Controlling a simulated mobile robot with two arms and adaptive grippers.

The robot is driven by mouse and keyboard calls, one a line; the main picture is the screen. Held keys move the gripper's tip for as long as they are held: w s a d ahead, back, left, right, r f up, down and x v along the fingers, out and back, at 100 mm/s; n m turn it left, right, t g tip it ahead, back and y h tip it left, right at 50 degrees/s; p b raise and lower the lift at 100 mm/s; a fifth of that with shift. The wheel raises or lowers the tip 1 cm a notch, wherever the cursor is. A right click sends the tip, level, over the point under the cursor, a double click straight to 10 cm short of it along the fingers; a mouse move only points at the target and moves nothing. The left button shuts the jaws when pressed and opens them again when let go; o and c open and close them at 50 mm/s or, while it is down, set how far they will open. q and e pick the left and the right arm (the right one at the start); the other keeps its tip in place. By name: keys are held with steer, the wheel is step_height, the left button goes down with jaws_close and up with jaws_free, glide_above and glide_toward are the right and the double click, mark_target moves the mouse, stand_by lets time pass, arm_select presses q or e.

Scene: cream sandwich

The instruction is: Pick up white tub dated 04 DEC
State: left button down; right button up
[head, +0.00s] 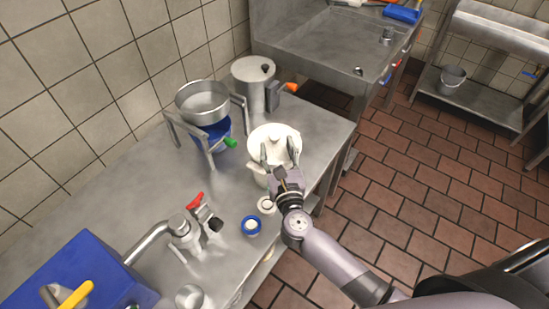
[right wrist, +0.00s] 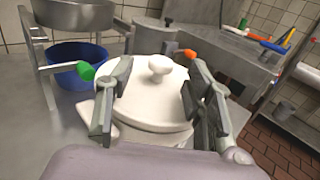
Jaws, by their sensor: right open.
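A white lidded tub (head: 273,137) with a round knob stands near the right edge of the steel counter. No date can be read on it, so I cannot confirm it is the 04 DEC one. My right gripper (head: 278,152) is open over its near side. In the right wrist view, the tub (right wrist: 152,100) lies between the two spread fingers of the gripper (right wrist: 158,65); I cannot tell whether they touch it. Another white part (head: 257,172) shows low beside the tub, partly hidden. My left gripper is not in view.
A metal stand with a steel bowl (head: 203,101) and a blue container with a green tap (head: 230,142) is left of the tub. A steel canister (head: 254,84) stands behind. A small blue-rimmed cup (head: 251,226) and a small white round item (head: 266,205) are nearer.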

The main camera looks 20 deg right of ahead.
mark_target(275, 140)
steer(key=shift+w+d+f+p, duration=0.1)
steer(key=shift+w+d+p, duration=0.1)
steer(key=shift+w, duration=0.7)
steer(key=shift+w+d+f+p, duration=0.1)
steer(key=shift+w+p, duration=0.1)
steer(key=shift+w, duration=0.65)
steer(key=shift+w+d+p, duration=0.1)
steer(key=shift+w+p, duration=0.1)
steer(key=shift+w, duration=0.7)
steer(key=shift+c, duration=0.4)
jaws_close()
steer(key=shift+r, duration=0.15)
